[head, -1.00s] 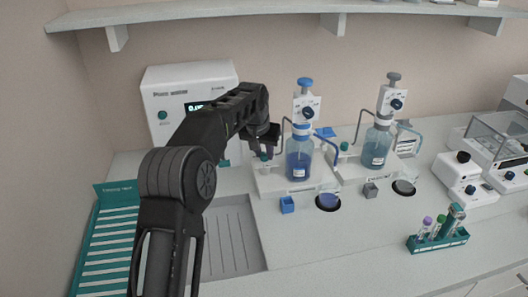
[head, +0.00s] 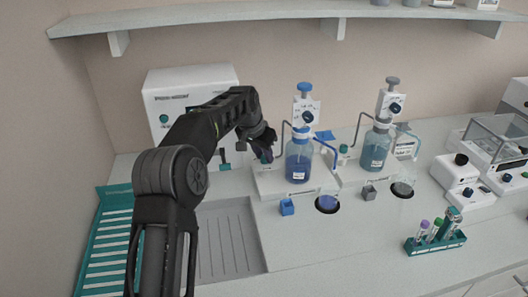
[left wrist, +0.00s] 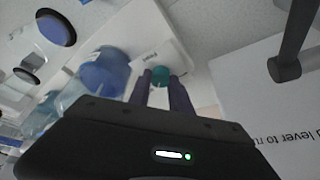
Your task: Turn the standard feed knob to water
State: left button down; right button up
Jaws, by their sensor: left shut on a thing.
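My left gripper (head: 265,152) is at the left end of the base of the blue-bottle dispenser. In the left wrist view its two dark fingers (left wrist: 163,92) are shut on a teal knob (left wrist: 161,76) on the white base. In the head view my gripper hides most or all of this knob. The blue-liquid bottle (head: 299,160) stands just right of my gripper. A similar teal knob (head: 343,149) sits on the right dispenser's base, apart from my gripper. The knob's setting marks are not readable. My right gripper is not in view.
The bottle's bent tubes rise close beside my gripper. A white water unit (head: 160,90) stands behind my left arm, and its lever (left wrist: 286,65) shows in the left wrist view. A sink (head: 225,240) lies in front. A tube rack (head: 436,243) stands at the right.

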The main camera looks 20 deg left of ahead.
pick_arm(q)
jog(key=c, duration=1.2)
grip_release()
jog(key=b+v, duration=0.1)
jog(key=v, duration=0.6)
jog(key=shift+s+r, duration=0.15)
jog(key=shift+r, duration=0.2)
